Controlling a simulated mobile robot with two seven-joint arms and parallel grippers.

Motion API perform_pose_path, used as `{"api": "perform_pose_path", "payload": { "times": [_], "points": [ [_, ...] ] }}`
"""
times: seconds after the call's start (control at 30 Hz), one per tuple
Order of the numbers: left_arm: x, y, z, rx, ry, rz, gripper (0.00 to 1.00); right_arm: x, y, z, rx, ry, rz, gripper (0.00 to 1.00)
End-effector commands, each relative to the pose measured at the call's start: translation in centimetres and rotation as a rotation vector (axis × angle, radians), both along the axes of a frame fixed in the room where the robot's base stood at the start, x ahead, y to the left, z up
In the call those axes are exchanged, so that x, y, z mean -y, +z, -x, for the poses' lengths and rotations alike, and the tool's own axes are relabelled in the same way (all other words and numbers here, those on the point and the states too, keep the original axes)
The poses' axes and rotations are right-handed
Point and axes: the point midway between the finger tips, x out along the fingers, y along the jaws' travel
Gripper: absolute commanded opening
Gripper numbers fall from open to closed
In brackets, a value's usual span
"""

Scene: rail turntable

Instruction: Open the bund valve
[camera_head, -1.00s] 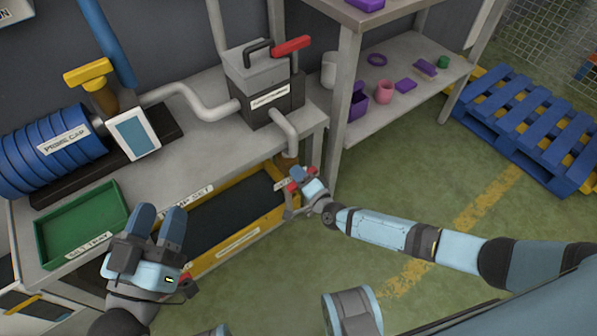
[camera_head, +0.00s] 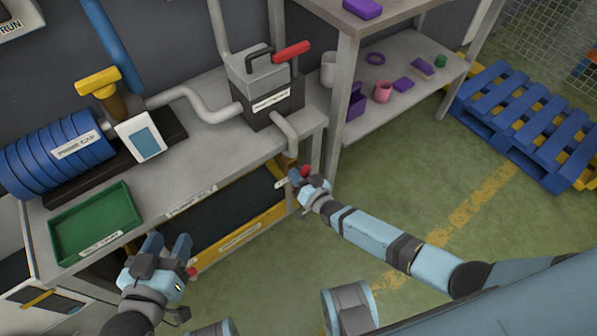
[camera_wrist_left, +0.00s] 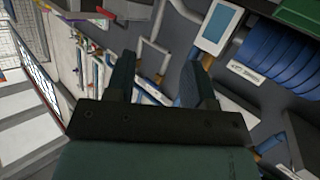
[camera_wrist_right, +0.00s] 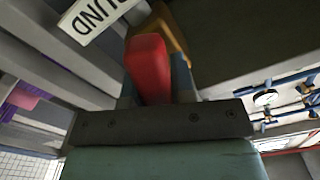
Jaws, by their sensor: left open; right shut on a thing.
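The bund valve's red handle (camera_wrist_right: 148,68) shows in the right wrist view, beside a white label (camera_wrist_right: 98,14) reading "BUND". My right gripper (camera_head: 298,178) is shut on this handle at the right end of the yellow-framed bund (camera_head: 240,246) under the bench. The valve body is mostly hidden by the gripper in the head view. My left gripper (camera_head: 168,248) is open and empty, in front of the bench at the lower left. Its two spread fingers also show in the left wrist view (camera_wrist_left: 160,82), with nothing between them.
The bench (camera_head: 190,172) carries a green tray (camera_head: 95,222), a blue ribbed cylinder (camera_head: 58,152) and a grey box with a red lever (camera_head: 292,50). A shelf (camera_head: 400,102) with small purple and pink items stands to the right. Blue pallets (camera_head: 520,125) lie beyond open green floor.

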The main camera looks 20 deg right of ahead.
Motion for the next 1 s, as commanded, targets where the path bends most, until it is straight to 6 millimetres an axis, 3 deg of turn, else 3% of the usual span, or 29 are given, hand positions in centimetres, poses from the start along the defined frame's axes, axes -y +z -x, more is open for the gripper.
{"api": "perform_pose_path", "payload": {
  "times": [0.27, 0.97, 1.0],
  "points": [
    [-0.4, -2.0, 0.9, -0.075, 0.007, -0.027, 0.49, 0.0, 0.0, 0.1, 0.049, 0.0, 0.143, 0.0],
    [-0.6, -1.9, 0.7, -0.079, 0.015, -0.031, 0.49, 0.0, -0.1, 0.0, 0.075, 0.0, 0.206, 0.0],
    [-0.6, -1.9, 0.7, -0.079, 0.015, -0.033, 0.49, 0.0, -0.1, 0.0, 0.075, 0.0, 0.206, 0.3]
  ]
}}
